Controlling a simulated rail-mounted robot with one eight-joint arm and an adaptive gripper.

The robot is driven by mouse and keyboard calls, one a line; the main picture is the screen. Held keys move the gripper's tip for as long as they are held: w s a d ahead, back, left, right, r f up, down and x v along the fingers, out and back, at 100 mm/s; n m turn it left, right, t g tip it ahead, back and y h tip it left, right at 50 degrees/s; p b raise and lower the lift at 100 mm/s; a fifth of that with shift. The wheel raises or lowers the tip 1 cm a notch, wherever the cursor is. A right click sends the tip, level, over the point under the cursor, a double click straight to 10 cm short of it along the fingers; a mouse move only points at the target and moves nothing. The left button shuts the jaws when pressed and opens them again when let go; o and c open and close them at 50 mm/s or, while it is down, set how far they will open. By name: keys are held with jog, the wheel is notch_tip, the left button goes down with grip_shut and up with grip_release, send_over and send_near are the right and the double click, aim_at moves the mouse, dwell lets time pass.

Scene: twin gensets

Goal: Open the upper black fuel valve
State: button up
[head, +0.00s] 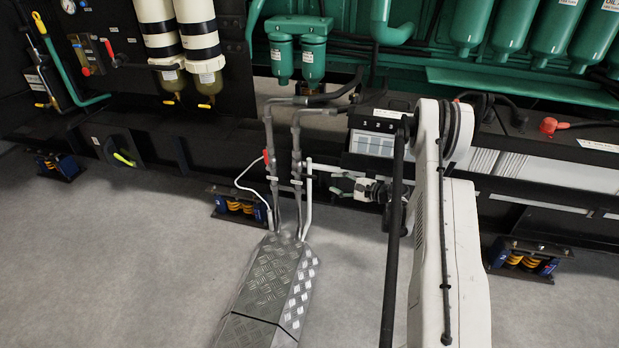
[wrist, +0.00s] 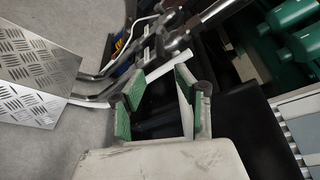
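Two grey fuel pipes (head: 297,150) rise from a chequer-plate cover on the floor. A red valve lever (head: 266,157) sits on the left pipe. I cannot clearly make out a black valve handle in either view. My gripper (head: 335,184) is to the right of the pipes, with its fingers pointing left towards them. In the wrist view my gripper (wrist: 149,84) has its two green-padded fingers spread wide, with no object held. A white pipe (wrist: 160,68) passes just beyond the fingertips; whether they touch it cannot be told.
The chequer-plate cover (head: 275,275) stands on the grey floor below the pipes. A thin white hose (head: 243,176) loops left of the pipes. Open floor lies at the left.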

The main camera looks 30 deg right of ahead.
aim_at(312, 177)
jog(key=b+x, duration=0.3)
jog(key=x, duration=1)
jog(key=shift+d, duration=0.1)
grip_shut()
